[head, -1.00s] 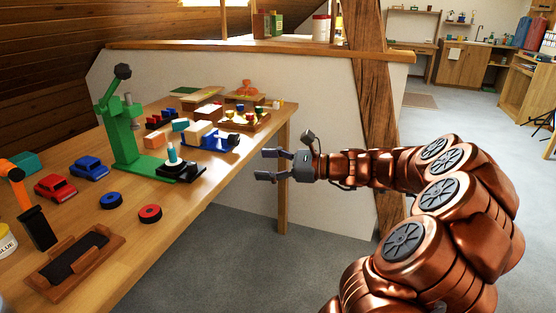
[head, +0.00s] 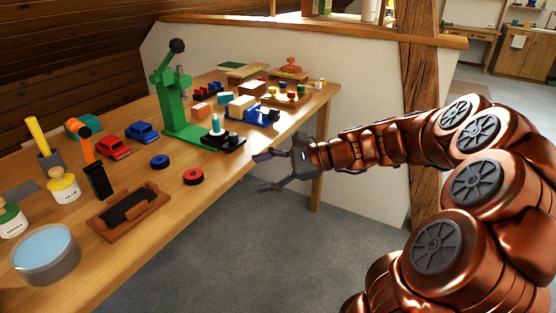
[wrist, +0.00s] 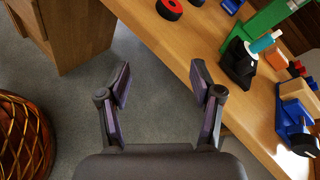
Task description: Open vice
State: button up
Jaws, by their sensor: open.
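The blue vice (head: 262,120) stands near the right-hand edge of the workbench with a pale wooden block (head: 242,104) in it; I cannot tell how tightly its jaws close on the block. Its dark, rounded end faces the bench edge. In the wrist view the vice (wrist: 287,126) is at the right, partly cut off by the frame. My gripper (head: 264,172) is open and empty, out over the floor beside the bench edge. In the wrist view the open fingers (wrist: 160,80) hang over grey floor.
Red and blue toy cars, a red ring (head: 193,177), a wooden tray (head: 134,211) and glue pots lie further left. A wooden post (head: 419,80) rises behind my arm. A woven basket (wrist: 22,140) stands on the floor.

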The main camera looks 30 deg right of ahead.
jog(key=shift+s+a+f+n+g+p, duration=0.15)
jog(key=shift+s+a+n+g, duration=0.3)
jog(key=shift+a, duration=0.35)
jog(key=shift+s+a+f+n+g+p, duration=0.1)
jog(key=shift+s+a+n+g, duration=0.35)
jog(key=shift+a, duration=0.4)
jog(key=shift+s+a+f+n+g+p, duration=0.15)
jog(key=shift+s+a+n+g, duration=0.15)
jog(key=shift+s+a, duration=0.35)
jog(key=shift+w+a, duration=0.15)
